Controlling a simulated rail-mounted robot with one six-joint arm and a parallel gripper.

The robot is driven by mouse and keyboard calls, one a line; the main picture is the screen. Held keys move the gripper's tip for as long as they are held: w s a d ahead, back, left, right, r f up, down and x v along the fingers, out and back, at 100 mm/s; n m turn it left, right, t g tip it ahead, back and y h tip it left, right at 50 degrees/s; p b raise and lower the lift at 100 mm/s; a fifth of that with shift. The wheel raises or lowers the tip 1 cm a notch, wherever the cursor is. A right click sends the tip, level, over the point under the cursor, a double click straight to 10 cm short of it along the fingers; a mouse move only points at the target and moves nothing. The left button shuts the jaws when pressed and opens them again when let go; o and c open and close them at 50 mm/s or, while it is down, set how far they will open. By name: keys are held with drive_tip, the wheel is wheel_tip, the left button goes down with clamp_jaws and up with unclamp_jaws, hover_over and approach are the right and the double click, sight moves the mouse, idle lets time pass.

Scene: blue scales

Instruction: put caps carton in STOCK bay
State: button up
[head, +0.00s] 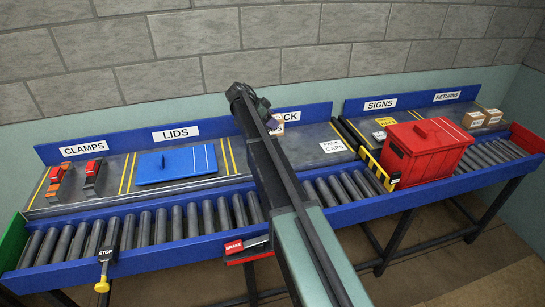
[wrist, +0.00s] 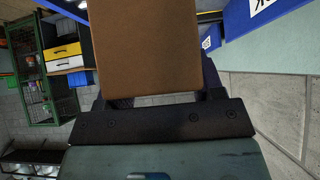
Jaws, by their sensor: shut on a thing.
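The caps carton (wrist: 148,45) is a plain brown box filling the top middle of the wrist view. My gripper (wrist: 158,98) is shut on it, with dark jaw parts showing at both sides. In the head view a small tan and white piece (head: 277,128) shows beside my arm, probably part of the carton; my gripper there is mostly hidden by the arm. The STOCK sign (head: 288,115) is partly covered by my arm, with only its last letters readable. The bay floor below it is largely hidden. Whether the carton touches the bay cannot be told.
A PACK CAPS card (head: 333,146) lies right of my arm. The blue lid (head: 177,165) and red clamps (head: 93,168) are left. A red bin (head: 425,150) stands on the roller conveyor (head: 150,228) at right; brown cartons (head: 474,119) sit under RETURNS.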

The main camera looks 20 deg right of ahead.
wheel_tip(320, 180, down, 12)
drive_tip(key=b, duration=0.9)
drive_tip(key=shift+a+f, duration=0.1)
drive_tip(key=shift+r, duration=0.35)
drive_tip(key=shift+f, duration=0.25)
drive_tip(key=o, duration=1.1)
drive_tip(key=shift+r, duration=0.1)
